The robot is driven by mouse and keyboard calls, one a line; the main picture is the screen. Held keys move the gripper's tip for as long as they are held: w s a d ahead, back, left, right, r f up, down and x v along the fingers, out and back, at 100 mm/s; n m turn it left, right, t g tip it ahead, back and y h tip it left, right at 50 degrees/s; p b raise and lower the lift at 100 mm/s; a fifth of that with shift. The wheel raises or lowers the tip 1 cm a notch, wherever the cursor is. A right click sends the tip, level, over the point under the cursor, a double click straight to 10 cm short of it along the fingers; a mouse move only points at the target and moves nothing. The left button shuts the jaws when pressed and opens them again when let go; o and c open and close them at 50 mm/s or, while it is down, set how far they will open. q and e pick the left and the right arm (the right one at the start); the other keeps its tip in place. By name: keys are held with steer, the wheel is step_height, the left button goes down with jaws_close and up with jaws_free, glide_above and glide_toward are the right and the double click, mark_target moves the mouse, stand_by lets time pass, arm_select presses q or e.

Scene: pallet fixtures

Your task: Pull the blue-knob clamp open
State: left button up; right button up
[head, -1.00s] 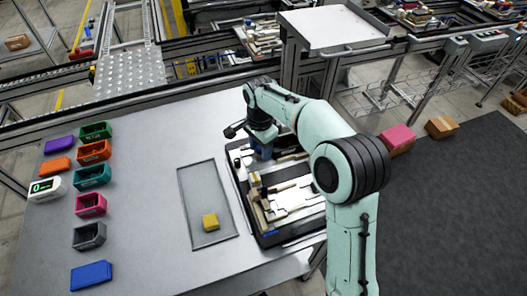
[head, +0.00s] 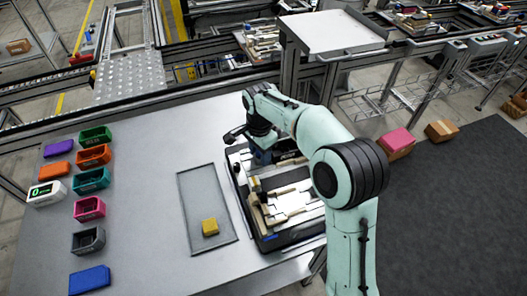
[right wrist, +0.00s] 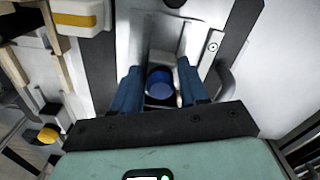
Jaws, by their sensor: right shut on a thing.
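The blue knob (right wrist: 160,84) of the clamp shows in the right wrist view, between the two blue fingers of my right gripper (right wrist: 158,82). The fingers are shut on it from both sides. Grey metal clamp parts (right wrist: 160,45) show beyond the knob. In the head view my right gripper (head: 262,150) is at the far end of the dark pallet (head: 238,200), and my arm hides the knob and part of the pallet. My left gripper is not in view.
Tan and white fixture pieces (head: 290,203) sit on the pallet. A grey tray (head: 205,190) with a yellow block (head: 210,227) lies left of it. Several coloured bins, such as the teal bin (head: 91,180), stand at the table's left. The table between bins and tray is clear.

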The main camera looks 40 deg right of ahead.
steer(key=shift+w+a+p, duration=0.15)
steer(key=shift+w+a, duration=0.1)
steer(key=shift+a, duration=0.4)
steer(key=shift+w+a+p, duration=0.15)
steer(key=shift+w+a, duration=0.1)
steer(key=shift+a, duration=0.4)
steer(key=o, duration=0.6)
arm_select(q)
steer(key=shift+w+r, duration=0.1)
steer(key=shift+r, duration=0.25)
arm_select(e)
steer(key=shift+d, duration=0.1)
steer(key=shift+s, duration=0.1)
steer(key=shift+r+p, duration=0.95)
steer(key=shift+r, duration=0.35)
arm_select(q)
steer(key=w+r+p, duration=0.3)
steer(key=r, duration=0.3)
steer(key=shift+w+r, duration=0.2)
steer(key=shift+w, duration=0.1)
arm_select(e)
step_height(320, 180, up, 5)
steer(key=shift+r, duration=0.2)
